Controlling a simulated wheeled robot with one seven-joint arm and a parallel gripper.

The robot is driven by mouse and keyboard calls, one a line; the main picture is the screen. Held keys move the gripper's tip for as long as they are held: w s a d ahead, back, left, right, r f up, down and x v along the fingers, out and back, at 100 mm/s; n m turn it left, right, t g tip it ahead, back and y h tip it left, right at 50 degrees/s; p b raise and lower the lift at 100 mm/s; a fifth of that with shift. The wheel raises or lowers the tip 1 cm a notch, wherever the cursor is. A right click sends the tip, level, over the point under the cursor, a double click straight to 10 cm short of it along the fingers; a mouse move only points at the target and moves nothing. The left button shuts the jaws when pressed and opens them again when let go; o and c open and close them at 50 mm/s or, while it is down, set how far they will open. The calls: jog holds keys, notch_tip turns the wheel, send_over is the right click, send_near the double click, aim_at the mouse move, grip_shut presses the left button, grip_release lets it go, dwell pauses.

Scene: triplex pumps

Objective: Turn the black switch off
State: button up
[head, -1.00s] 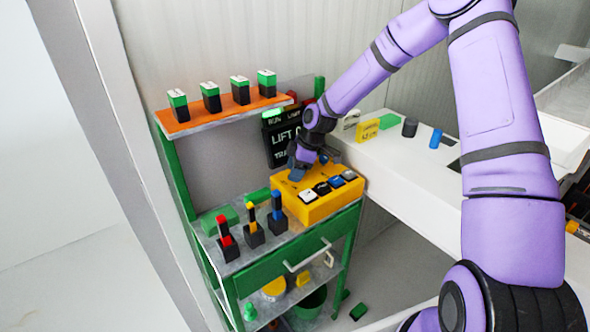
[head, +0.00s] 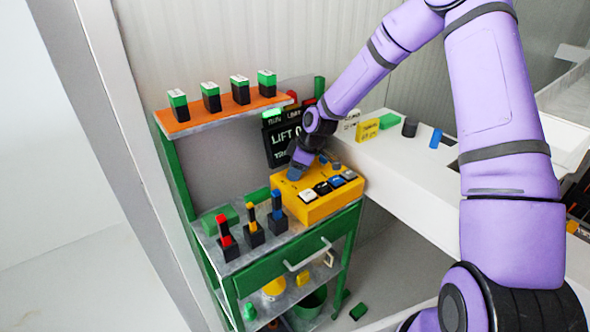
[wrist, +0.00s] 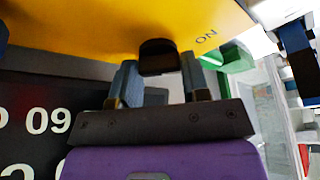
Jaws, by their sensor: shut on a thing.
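The black switch (wrist: 158,56) is a dark knob on the yellow control box (wrist: 90,25), with the label ON beside it at the right in the wrist view. My gripper (wrist: 158,78) has one blue-grey finger on each side of the switch and is shut on it. In the head view my gripper (head: 297,170) reaches down onto the back left of the yellow box (head: 318,210) and hides the switch. I cannot tell the switch's exact setting.
White, black and blue buttons (head: 322,188) line the box's front. Red, yellow and blue-topped tools (head: 254,230) stand to its left on the green cart. A dark display board (head: 284,140) is close behind my gripper. An orange shelf (head: 222,115) holds several green-topped blocks.

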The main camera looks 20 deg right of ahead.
jog(key=m+t, duration=0.1)
jog(key=m, duration=0.1)
jog(key=m+h, duration=0.1)
jog(key=m, duration=0.2)
jog(key=shift+a+r+t, duration=0.1)
jog(key=shift+a+t, duration=0.05)
jog(key=shift+t, duration=0.25)
jog(key=shift+m+t+h, duration=0.3)
jog(key=shift+m+h, duration=0.5)
jog(key=shift+m, duration=1.1)
jog(key=o, duration=0.6)
jog(key=shift+o, duration=0.2)
jog(key=v, duration=1)
jog(key=shift+s+r, duration=0.2)
jog(key=shift+r, duration=0.15)
jog(key=shift+r, duration=0.1)
